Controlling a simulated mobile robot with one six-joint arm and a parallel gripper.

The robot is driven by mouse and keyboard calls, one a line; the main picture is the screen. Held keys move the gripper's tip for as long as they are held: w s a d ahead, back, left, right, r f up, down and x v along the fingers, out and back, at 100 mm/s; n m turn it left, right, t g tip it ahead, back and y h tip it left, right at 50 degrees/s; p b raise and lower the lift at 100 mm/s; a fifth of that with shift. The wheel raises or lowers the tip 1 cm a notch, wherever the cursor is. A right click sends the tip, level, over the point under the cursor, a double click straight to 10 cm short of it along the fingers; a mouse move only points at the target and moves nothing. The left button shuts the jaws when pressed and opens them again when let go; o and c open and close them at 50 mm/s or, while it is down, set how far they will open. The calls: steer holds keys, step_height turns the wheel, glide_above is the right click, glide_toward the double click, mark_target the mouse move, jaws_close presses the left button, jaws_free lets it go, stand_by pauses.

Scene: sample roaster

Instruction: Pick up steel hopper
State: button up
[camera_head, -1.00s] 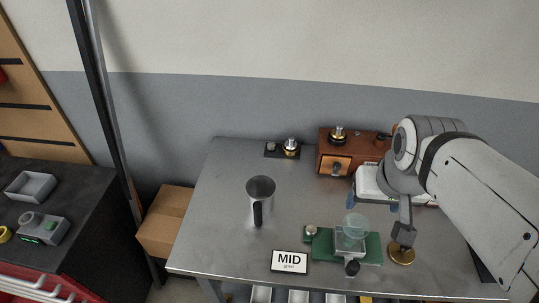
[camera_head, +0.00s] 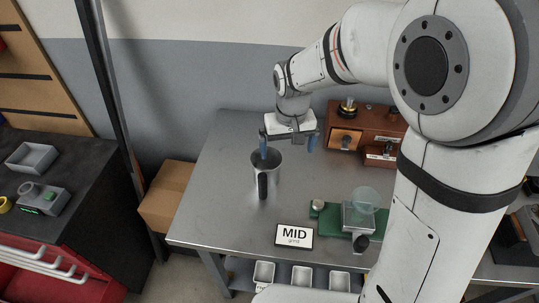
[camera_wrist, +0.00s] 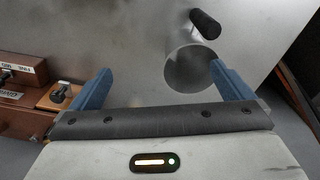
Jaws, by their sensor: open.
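The steel hopper, a round metal vessel (camera_head: 273,178) with a black handle, stands upright on the steel table in the head view. In the wrist view the hopper (camera_wrist: 186,72) shows its open mouth, and its black handle points up and right. My gripper (camera_head: 288,148) is open, with blue fingers, above the table at the hopper's rim. In the head view the left finger overlaps the hopper's mouth. In the wrist view my gripper (camera_wrist: 160,72) has the hopper nearer its right finger, whose tip overlaps the hopper's edge. Contact cannot be told.
A wooden grinder-like box (camera_head: 345,142) stands at the back right of the table. A green base (camera_head: 332,217) with a clear cup (camera_head: 366,199) is on the right. The table's left part is clear.

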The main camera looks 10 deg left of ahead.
mark_target(267, 172)
steer(key=shift+n+g, duration=0.3)
steer(key=shift+n, duration=0.1)
steer(key=shift+w+a+f, duration=0.2)
steer(key=shift+a+f, duration=0.7)
steer(key=shift+f, duration=1.25)
steer(key=shift+w+a+f, duration=0.25)
steer(key=shift+a+f, duration=0.65)
steer(key=shift+f, duration=1.3)
steer(key=shift+w+a+f, duration=0.2)
steer(key=shift+a+f, duration=0.7)
steer(key=shift+f, duration=1.25)
steer(key=shift+c, duration=0.2)
steer(key=c, duration=0.9)
steer(key=shift+o, duration=0.2)
